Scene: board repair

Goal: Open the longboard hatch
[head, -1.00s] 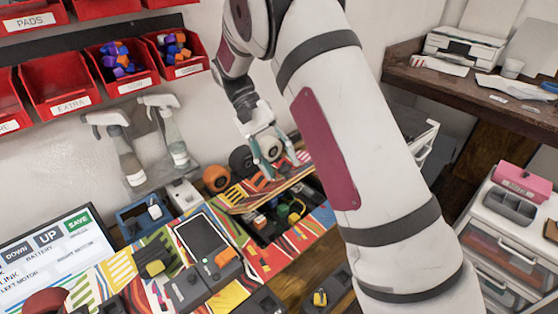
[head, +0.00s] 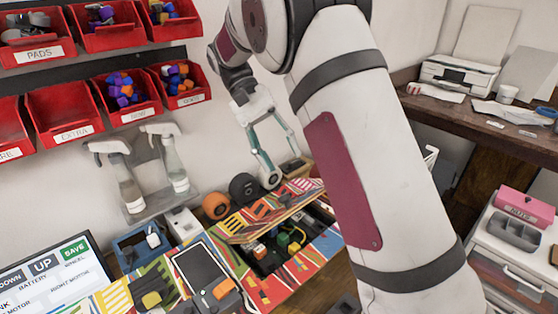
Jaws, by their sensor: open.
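The longboard (head: 277,293) lies on the bench with a bright striped pattern. Its hatch lid (head: 285,203) is tilted up along the far side of an open compartment (head: 266,262). Coloured parts, including yellow and green ones, show inside the compartment. My gripper (head: 283,167) is above and behind the raised lid, with its fingers spread and nothing between them. Whether a fingertip touches the lid is hard to tell.
Dark and orange wheels (head: 243,187) stand just behind the lid. A phone-like device (head: 199,268) lies on the board's left part. Spray bottles (head: 168,160) and red bins (head: 65,113) are on the wall. A white drawer unit (head: 505,262) stands at right.

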